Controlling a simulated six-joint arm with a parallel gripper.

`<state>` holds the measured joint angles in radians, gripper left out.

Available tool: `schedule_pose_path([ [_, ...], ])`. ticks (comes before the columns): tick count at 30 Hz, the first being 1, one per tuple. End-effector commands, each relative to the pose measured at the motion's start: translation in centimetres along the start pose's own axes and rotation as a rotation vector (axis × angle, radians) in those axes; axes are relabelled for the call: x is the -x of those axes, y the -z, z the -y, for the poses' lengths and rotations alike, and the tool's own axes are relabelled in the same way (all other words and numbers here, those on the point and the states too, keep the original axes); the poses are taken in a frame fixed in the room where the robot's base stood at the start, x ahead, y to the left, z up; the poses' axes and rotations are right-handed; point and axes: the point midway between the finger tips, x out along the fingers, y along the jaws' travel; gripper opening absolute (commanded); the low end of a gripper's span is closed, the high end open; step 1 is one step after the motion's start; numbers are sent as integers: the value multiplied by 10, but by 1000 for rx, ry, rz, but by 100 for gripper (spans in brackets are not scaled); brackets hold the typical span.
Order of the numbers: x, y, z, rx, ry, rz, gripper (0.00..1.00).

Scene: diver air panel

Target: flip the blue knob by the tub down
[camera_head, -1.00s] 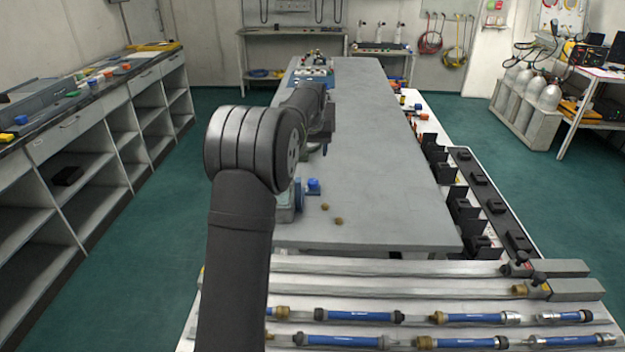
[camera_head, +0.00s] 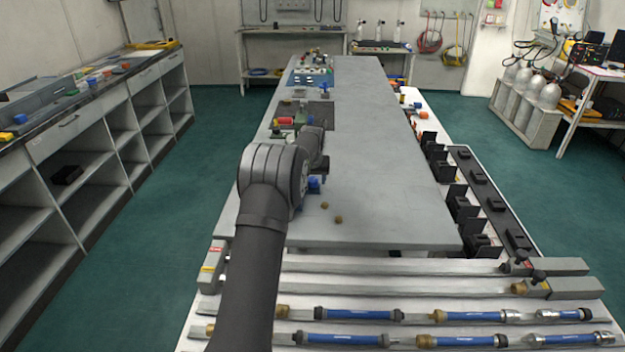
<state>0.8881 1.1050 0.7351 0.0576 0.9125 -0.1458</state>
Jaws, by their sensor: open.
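A small blue knob-like part (camera_head: 314,183) stands on the near part of the grey bench, just right of my arm. A second blue part (camera_head: 323,88) stands upright farther back at a dark plate. I cannot tell which is the knob by the tub, and no tub shows clearly. My gripper (camera_head: 321,163) shows only as a small dark part beyond my elbow, above the bench and close to the nearer blue part in the picture. My arm hides its fingertips and the bench area left of that part. The gripper is open, and I see nothing held.
A dark plate (camera_head: 317,113) with fittings and a red cylinder (camera_head: 285,121) lies farther along the grey bench (camera_head: 380,160). A teal panel (camera_head: 312,75) stands at the far end. Two small brown pieces (camera_head: 331,212) lie near the front. The bench's right side is clear.

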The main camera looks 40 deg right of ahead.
Motion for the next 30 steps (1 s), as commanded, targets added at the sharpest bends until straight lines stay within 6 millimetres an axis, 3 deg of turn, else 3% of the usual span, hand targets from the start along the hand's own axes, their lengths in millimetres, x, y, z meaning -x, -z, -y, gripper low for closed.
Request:
schedule_pose_path([
  [11, -5, 0, 0, 0, 0, -1, 57],
  [18, -4, 0, 0, 0, 0, -1, 13],
  [30, -5, 0, -1, 67, 28, 1, 13],
])
